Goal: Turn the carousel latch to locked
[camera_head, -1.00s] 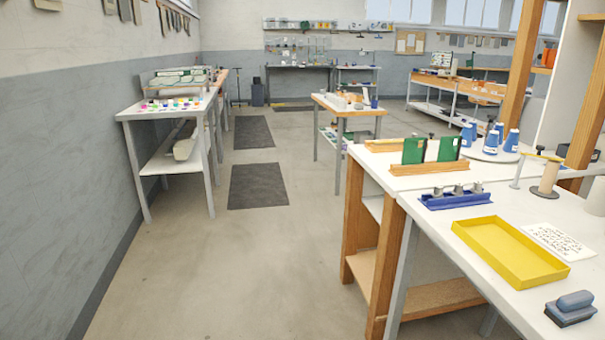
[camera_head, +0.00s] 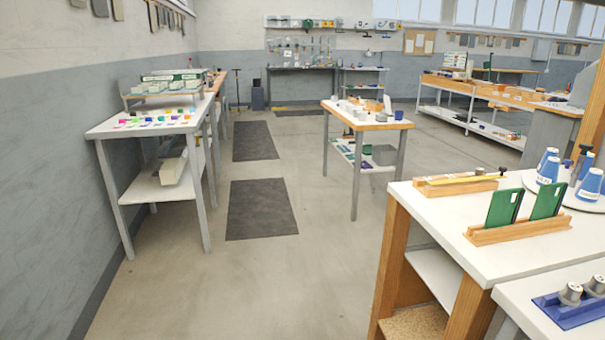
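A round white turntable (camera_head: 572,195) holding blue-and-white bottles (camera_head: 548,167) stands on the right workbench, at the right edge of the head view. It looks like the carousel. A dark upright post with a black knob (camera_head: 586,149) shows among the bottles; I cannot tell whether it is the latch or how it is set. The turntable's right side is cut off by the frame. My gripper is not in view.
A side table (camera_head: 150,123) stands left and a small table (camera_head: 368,124) stands ahead. The floor aisle (camera_head: 200,290) between them is clear.

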